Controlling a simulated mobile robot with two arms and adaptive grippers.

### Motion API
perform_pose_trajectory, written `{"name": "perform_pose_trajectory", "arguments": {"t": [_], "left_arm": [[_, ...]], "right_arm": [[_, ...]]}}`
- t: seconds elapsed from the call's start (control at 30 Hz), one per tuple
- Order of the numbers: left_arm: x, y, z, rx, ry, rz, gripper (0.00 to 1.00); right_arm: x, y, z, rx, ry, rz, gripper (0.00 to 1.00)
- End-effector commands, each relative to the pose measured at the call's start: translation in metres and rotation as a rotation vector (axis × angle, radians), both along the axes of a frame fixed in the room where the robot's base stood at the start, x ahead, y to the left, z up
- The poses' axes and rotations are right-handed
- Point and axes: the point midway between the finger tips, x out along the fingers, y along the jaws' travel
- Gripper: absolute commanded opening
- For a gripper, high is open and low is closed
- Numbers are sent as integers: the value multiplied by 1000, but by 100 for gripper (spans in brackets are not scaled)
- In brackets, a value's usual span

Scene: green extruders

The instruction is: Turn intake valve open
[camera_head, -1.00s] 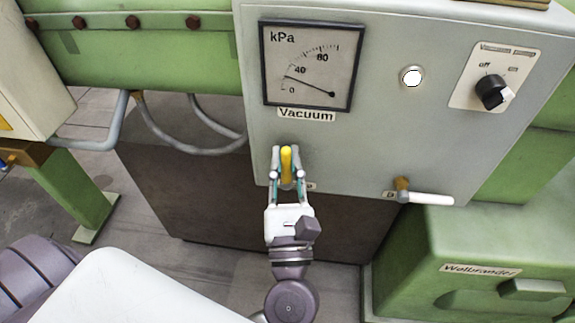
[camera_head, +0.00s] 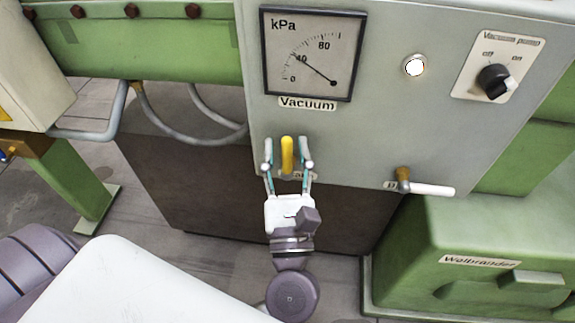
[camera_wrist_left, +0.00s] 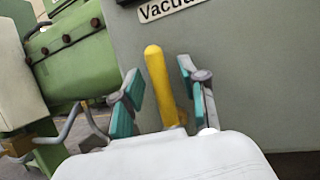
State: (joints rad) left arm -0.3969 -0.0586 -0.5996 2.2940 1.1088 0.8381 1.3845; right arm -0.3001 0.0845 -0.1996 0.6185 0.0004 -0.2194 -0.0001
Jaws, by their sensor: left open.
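A yellow valve lever (camera_head: 287,155) stands upright at the lower edge of the grey panel, below the "Vacuum" gauge. It also shows in the left wrist view (camera_wrist_left: 159,82). My left gripper (camera_head: 288,160) is open, with one finger on each side of the lever and a visible gap to both. In the left wrist view its teal pads (camera_wrist_left: 158,92) stand apart from the lever. A small label beside the lever is partly hidden by a finger. A second valve lever, white (camera_head: 432,190), points right on a brass stem. My right gripper is not in view.
The vacuum gauge (camera_head: 313,55) reads near 40 kPa. A round white light (camera_head: 414,66) and the black vacuum pump knob (camera_head: 494,80) are to its right. A green "Wolbrander" machine (camera_head: 470,245) stands lower right. Grey pipes (camera_head: 165,135) hang at the left.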

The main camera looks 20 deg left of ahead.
Motion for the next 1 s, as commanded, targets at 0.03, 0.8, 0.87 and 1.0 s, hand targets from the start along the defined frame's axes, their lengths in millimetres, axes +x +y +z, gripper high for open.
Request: {"name": "perform_pose_trajectory", "arguments": {"t": [0.03,0.8,0.87,1.0], "left_arm": [[-3,-2,-2,1,2,-2,42],[-97,-51,-45,-1,2,-1,42],[-97,-51,-46,0,1,-1,42],[-97,-51,-45,0,1,-1,42]], "right_arm": [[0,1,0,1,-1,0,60],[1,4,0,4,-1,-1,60],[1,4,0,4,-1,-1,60],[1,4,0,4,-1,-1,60]]}}
